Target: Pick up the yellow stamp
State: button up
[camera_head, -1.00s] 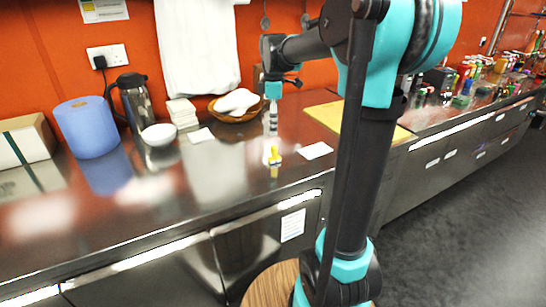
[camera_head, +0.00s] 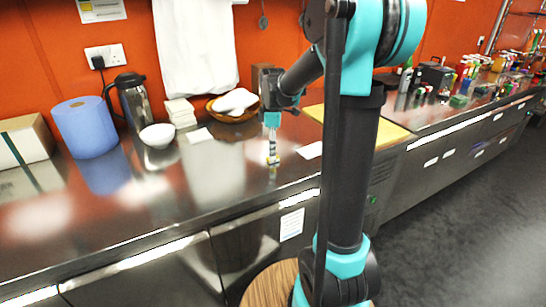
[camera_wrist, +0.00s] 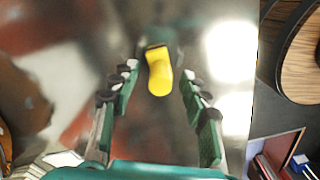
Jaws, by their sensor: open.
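The yellow stamp (camera_wrist: 159,74) has a rounded yellow handle and a dark end. In the wrist view it lies between the two fingertips of my gripper (camera_wrist: 158,82), with a gap on each side. In the head view my gripper (camera_head: 272,152) points down at the steel counter, right over the stamp. Only a small bit of yellow shows there at the fingertips, and the rest is hidden. My gripper is open and holds nothing.
On the counter (camera_head: 215,175) stand a blue roll (camera_head: 86,128), a dark jug (camera_head: 134,100), a white bowl (camera_head: 158,135) and a basket with white cloth (camera_head: 234,104). A yellow board (camera_head: 385,128) lies to the right. The counter in front is clear.

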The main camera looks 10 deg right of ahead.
grip_shut()
jog(key=shift+r, duration=0.15)
notch_tip(320, 180, up, 20)
dwell(0.8)
